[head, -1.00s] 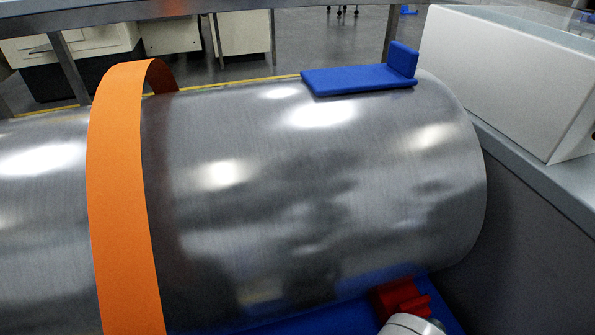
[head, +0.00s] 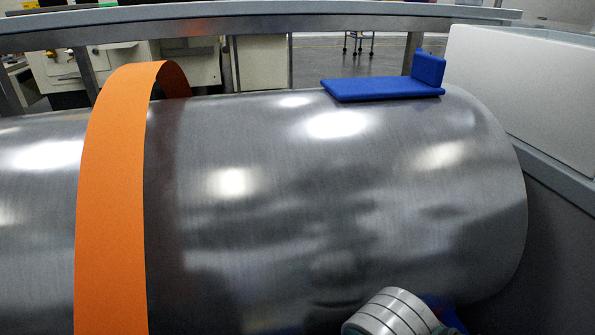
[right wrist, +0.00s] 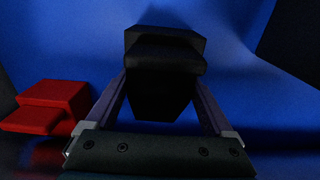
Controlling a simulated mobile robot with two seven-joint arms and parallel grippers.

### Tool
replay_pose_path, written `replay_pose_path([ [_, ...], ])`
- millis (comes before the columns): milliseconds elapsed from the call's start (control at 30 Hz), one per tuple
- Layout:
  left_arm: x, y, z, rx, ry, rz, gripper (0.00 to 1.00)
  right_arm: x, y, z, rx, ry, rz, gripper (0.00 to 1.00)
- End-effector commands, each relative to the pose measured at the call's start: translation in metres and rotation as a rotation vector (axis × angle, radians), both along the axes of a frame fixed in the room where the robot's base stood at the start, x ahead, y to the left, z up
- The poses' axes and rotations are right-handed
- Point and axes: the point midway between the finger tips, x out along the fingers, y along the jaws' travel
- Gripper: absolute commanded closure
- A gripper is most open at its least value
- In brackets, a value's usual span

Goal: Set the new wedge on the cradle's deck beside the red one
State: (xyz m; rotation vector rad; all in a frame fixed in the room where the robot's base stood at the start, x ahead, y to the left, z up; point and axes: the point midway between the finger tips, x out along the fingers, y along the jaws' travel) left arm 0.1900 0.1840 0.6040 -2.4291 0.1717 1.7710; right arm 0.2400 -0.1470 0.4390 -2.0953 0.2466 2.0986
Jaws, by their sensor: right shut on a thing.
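In the right wrist view my right gripper (right wrist: 161,98) is shut on a dark, almost black stepped block, the new wedge (right wrist: 162,60). The red wedge (right wrist: 52,106) stands to its left, with a gap between them. Behind both is the blue cradle (right wrist: 85,45); whether the held wedge touches its deck I cannot tell. In the head view only a small blue piece of the cradle (head: 449,319) shows below the cylinder, beside my pale ringed right arm. Both wedges and the right gripper are hidden there. My left gripper is in neither current view.
A large shiny metal cylinder (head: 330,200) fills the head view, with an orange strap (head: 110,210) around it. A blue L-shaped piece (head: 385,88) sits on top. A white box (head: 525,90) stands at the right, and a grey rail (head: 250,22) runs behind.

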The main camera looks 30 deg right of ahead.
Motion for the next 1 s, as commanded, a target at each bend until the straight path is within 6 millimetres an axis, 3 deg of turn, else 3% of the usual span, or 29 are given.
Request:
replay_pose_path([
  [33, 0.000, 0.000, -0.002, 0.001, -0.001, -0.001, 0.50, 0.000, 0.000, -0.002, 0.000, 0.000, 0.000, 1.00],
  [67, 0.000, 0.000, -0.001, 0.001, -0.001, -0.001, 0.50, 0.000, 0.000, -0.001, 0.000, 0.000, 0.000, 0.09],
  [133, 0.000, 0.000, 0.000, 0.001, -0.001, -0.001, 0.50, 0.000, 0.000, -0.001, 0.000, 0.000, 0.000, 0.02],
  [467, 0.000, 0.000, 0.004, 0.000, -0.002, 0.000, 0.50, 0.000, 0.000, 0.005, 0.001, -0.001, 0.000, 0.00],
  [800, 0.001, -0.002, 0.059, -0.009, -0.003, 0.006, 0.50, 0.001, 0.000, 0.080, 0.001, -0.002, 0.000, 0.00],
  [1000, 0.001, -0.003, 0.079, -0.010, -0.003, 0.006, 0.50, 0.001, 0.000, 0.112, 0.000, -0.001, 0.000, 0.00],
])
